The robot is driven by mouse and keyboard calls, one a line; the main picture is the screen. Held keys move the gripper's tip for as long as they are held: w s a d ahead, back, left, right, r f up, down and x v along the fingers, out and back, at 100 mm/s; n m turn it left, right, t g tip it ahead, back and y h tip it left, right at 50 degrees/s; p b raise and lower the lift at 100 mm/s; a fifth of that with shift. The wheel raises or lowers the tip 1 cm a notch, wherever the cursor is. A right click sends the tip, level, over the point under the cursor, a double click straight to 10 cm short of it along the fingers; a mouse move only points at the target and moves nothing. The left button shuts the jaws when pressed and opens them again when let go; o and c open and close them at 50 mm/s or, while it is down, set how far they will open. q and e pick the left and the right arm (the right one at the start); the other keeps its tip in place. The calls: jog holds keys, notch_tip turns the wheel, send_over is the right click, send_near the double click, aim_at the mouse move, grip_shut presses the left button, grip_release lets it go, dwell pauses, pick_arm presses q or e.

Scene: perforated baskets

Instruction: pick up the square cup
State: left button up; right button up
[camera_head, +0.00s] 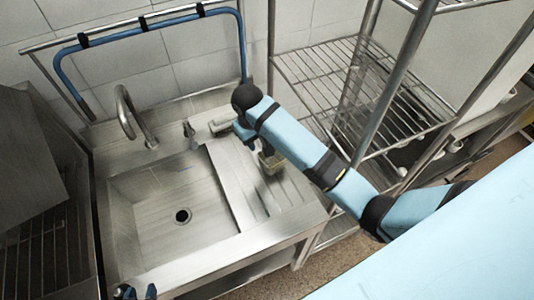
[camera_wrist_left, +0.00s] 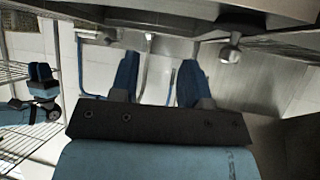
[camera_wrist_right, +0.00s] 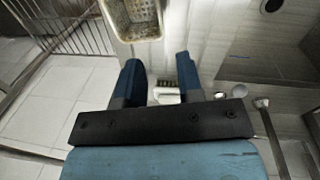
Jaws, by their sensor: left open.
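A square-mouthed, perforated metal cup (camera_wrist_right: 133,18) shows at the top of the right wrist view, cut off by the frame edge. In the head view it seems to be the small tan container (camera_head: 270,161) on the drainboard, partly behind my right arm. My right gripper (camera_head: 246,135) is over the drainboard, mostly hidden by its own wrist. In the right wrist view its fingers (camera_wrist_right: 158,75) are apart, with the cup beyond them, not between them. My left gripper (camera_head: 135,292) is low at the sink's front left. Its fingers (camera_wrist_left: 158,75) are apart and empty.
A small pale object (camera_wrist_right: 167,92) shows beyond the right fingers; the head view has a grey one (camera_head: 221,124) behind the drainboard. The sink basin (camera_head: 160,205) is empty, with a faucet (camera_head: 130,115) behind. A wire shelf rack (camera_head: 330,75) stands right.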

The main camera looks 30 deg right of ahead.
aim_at(262, 162)
jog(key=f, duration=0.5)
jog(key=d+f, duration=0.1)
jog(key=f, duration=0.1)
jog(key=shift+s+f+p, duration=0.15)
jog(key=shift+s+p, duration=0.15)
jog(key=f, duration=0.2)
jog(key=f+p, duration=0.1)
jog(key=f, duration=0.1)
jog(key=shift+s+d, duration=0.15)
jog(key=shift+s, duration=0.05)
jog(key=shift+w+d+f, duration=0.1)
jog(key=shift+f, duration=0.45)
grip_shut()
